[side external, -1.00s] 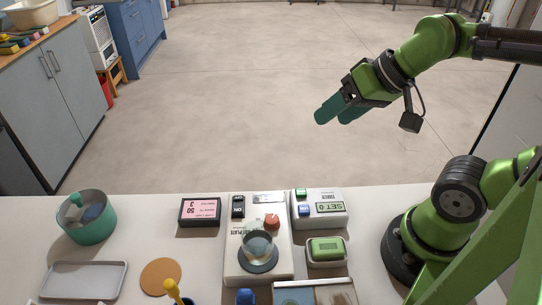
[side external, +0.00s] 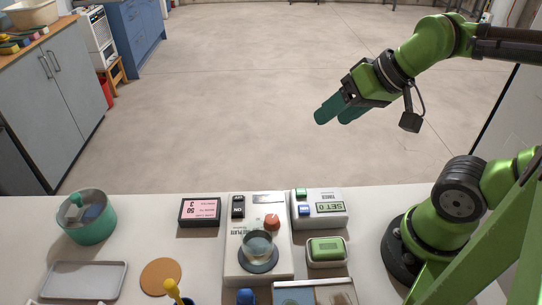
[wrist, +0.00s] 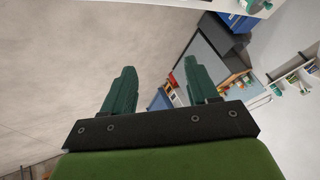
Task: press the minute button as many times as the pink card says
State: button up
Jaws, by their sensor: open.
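The pink card (side external: 201,210) sits in a dark frame on the table, left of the hot plate. Its print is upside down in the side view; a 50 and a 3 can be made out, the smaller words cannot. The white timer box (side external: 338,220) stands right of the card, near the far table edge. Its display (side external: 330,208) reads SET 0. A green button (side external: 301,193) and a blue button (side external: 305,210) sit on its left part; I cannot read which is the minute button. My gripper (side external: 335,114) is open and empty, high above and beyond the timer. The wrist view also shows its parted fingers (wrist: 157,85).
A hot plate (side external: 236,262) with a red knob (side external: 272,222) and a glass vessel (side external: 258,243) stands beside the timer. A green lidded box (side external: 326,251) is just in front of the timer. A teal pot (side external: 87,229), a grey tray (side external: 84,280) and a cork disc (side external: 161,277) lie left.

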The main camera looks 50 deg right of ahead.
grip_shut()
dwell(0.3)
dwell(1.5)
